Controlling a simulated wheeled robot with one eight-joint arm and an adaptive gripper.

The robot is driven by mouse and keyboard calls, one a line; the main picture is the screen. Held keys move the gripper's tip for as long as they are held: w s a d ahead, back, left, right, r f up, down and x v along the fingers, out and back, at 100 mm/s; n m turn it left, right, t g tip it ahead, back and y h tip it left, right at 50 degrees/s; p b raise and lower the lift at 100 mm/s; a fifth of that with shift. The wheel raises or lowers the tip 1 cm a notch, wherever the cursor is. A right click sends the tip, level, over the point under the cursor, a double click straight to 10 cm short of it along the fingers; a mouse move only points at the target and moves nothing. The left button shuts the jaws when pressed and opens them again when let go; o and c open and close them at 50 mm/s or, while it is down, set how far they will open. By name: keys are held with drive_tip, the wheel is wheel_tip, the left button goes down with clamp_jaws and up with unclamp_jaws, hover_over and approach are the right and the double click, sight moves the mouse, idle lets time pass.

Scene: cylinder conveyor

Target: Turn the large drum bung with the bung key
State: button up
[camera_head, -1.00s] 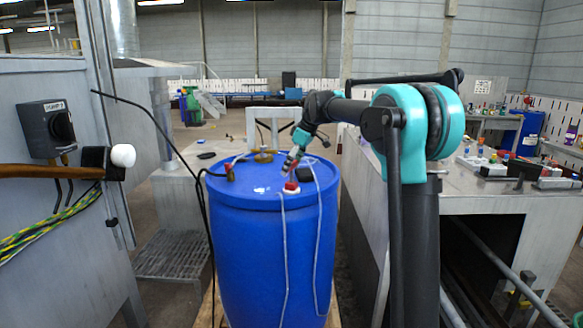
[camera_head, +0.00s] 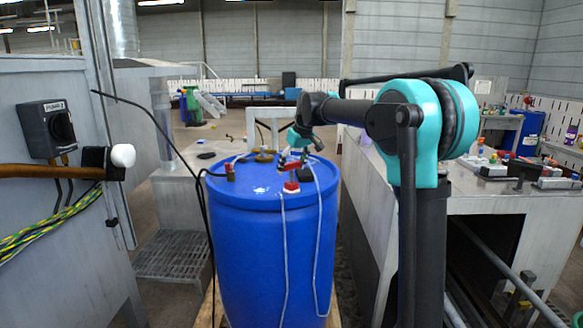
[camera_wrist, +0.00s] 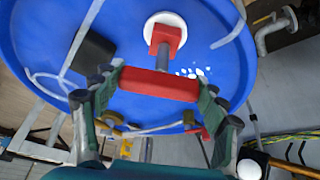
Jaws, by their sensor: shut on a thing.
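The blue drum (camera_head: 272,250) stands upright in the middle of the head view. On its lid is the large bung with a white ring (camera_wrist: 179,19), low and towards me in the head view. My gripper (camera_wrist: 158,88) is shut on the red crossbar of the bung key (camera_wrist: 160,84), one finger at each end. A grey shaft runs from the crossbar to a red block (camera_wrist: 164,36) over the white ring. I cannot tell how deeply the key sits in the bung. In the head view the red crossbar (camera_head: 289,166) shows just above the red block (camera_head: 291,187).
A black block (camera_wrist: 95,52) lies on the lid beside the bung. A brass fitting (camera_head: 264,156) and a hose fitting (camera_head: 230,172) stand on the lid. Pale lines hang down the drum. A grey bench (camera_head: 480,190) stands to the right, a grey cabinet (camera_head: 50,220) to the left.

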drive_tip(key=shift+m+h, duration=0.3)
drive_tip(key=shift+m, duration=0.5)
drive_tip(key=shift+m+t+h, duration=0.4)
drive_tip(key=shift+m+h, duration=0.2)
drive_tip(key=shift+m, duration=1.1)
drive_tip(key=shift+m+h, duration=0.4)
drive_tip(key=shift+m, duration=0.6)
drive_tip(key=shift+m+h, duration=0.3)
drive_tip(key=shift+m, duration=0.4)
drive_tip(key=shift+m+h, duration=0.3)
drive_tip(key=shift+m, duration=0.5)
drive_tip(key=shift+m+h, duration=0.4)
drive_tip(key=shift+m, duration=0.6)
drive_tip(key=shift+c, duration=1.1)
